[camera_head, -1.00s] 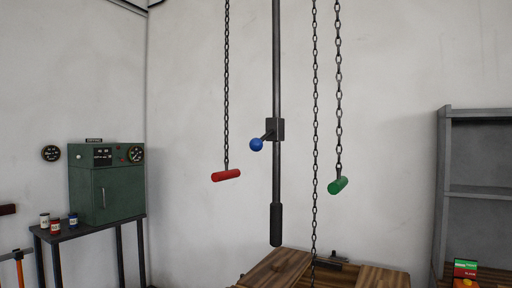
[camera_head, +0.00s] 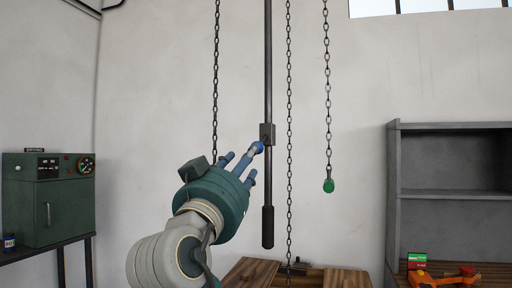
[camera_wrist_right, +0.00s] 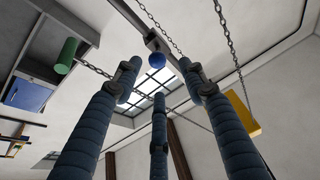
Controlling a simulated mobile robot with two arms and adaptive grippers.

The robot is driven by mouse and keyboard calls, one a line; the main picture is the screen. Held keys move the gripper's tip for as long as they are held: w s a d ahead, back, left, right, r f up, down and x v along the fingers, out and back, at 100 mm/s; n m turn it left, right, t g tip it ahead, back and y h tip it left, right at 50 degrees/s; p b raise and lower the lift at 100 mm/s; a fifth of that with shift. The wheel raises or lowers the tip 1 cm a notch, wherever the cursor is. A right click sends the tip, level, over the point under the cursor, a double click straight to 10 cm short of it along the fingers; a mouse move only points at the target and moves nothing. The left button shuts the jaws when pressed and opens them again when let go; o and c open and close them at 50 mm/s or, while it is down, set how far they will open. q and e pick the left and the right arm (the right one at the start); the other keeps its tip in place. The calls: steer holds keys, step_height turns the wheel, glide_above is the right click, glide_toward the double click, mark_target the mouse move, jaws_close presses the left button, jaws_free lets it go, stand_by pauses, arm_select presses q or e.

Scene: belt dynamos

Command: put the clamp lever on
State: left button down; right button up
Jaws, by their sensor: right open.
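The clamp lever ends in a blue ball knob (camera_head: 259,147) at a dark clamp block (camera_head: 268,133) on the vertical dark pole (camera_head: 268,75). My right gripper (camera_head: 248,160) reaches up from below left, its blue fingers spread and open, with one fingertip close to the ball. In the right wrist view the ball (camera_wrist_right: 156,61) shows between and beyond the three open fingers (camera_wrist_right: 160,85); I cannot tell whether any finger touches it. The lever's short arm is mostly hidden in the head view. My left gripper is not in view.
Chains hang on both sides of the pole; the right one ends in a green handle (camera_head: 328,186). A green cabinet (camera_head: 49,200) stands left, a grey shelf (camera_head: 395,185) right, a wooden bench (camera_head: 345,277) below. A yellow plate (camera_wrist_right: 243,115) shows in the wrist view.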

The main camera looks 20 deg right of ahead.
mark_target(262, 141)
steer(key=p+x, duration=0.3)
steer(key=x, duration=0.6)
steer(key=shift+w+d+r+p, duration=0.1)
steer(key=shift+d+r+p, duration=0.1)
steer(key=shift+d+p, duration=0.2)
steer(key=shift+w+d+r, duration=0.15)
steer(key=shift+w+d, duration=0.2)
steer(key=shift+w, duration=0.25)
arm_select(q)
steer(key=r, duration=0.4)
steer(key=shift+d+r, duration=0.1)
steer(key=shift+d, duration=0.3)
arm_select(e)
steer(key=shift+c, duration=0.5)
jaws_close()
